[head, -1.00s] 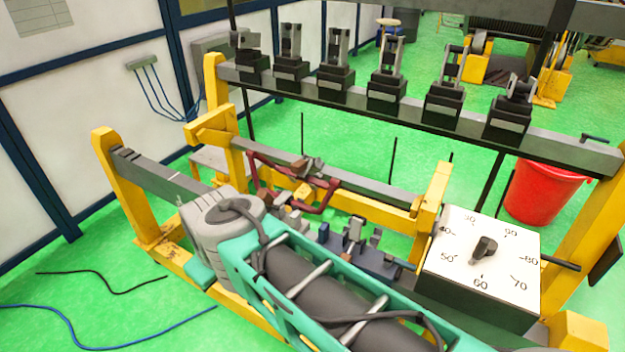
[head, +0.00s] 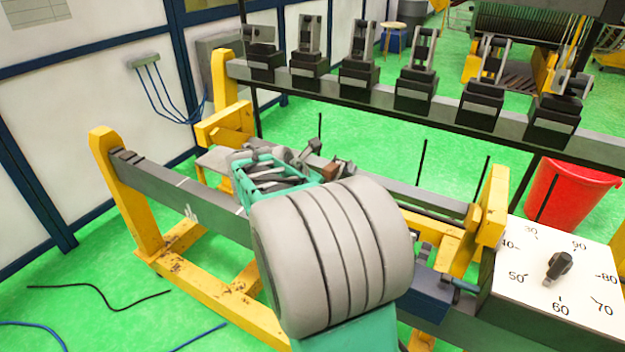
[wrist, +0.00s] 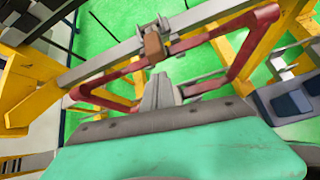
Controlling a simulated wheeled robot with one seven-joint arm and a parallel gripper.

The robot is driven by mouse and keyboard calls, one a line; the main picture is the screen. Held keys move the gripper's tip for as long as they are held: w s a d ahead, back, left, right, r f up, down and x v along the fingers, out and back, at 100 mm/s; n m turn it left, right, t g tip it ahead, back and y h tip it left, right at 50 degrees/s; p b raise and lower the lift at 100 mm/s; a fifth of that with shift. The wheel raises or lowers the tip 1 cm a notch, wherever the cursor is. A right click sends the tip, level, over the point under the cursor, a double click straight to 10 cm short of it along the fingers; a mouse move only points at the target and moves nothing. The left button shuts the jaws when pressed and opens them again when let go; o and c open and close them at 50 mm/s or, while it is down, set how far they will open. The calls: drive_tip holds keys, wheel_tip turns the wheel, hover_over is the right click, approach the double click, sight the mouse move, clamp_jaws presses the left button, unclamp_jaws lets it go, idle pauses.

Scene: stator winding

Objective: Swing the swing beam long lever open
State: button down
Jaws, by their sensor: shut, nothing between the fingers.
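The red bent bar frame (wrist: 225,30), which looks like the long lever, spans the wrist view. A brown block (wrist: 153,46) sits on it at the middle, beside the grey beam. My gripper (wrist: 158,84) is shut and empty. Its grey fingertips point at the frame just below the brown block, between the frame's left and right parts. I cannot tell whether they touch it. In the head view, my arm and teal wrist housing hide most of the frame and the fingertips.
A grey rail (head: 390,92) with several black clamps runs across the back. A white dial box (head: 560,275) stands at the right, with a red bucket (head: 568,190) behind it. Yellow posts (head: 128,190) flank the station.

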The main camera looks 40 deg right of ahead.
sight(334, 169)
drive_tip(key=x, duration=0.6)
drive_tip(key=shift+w+f, duration=0.15)
drive_tip(key=shift+f, duration=0.05)
drive_tip(key=shift+r, duration=0.1)
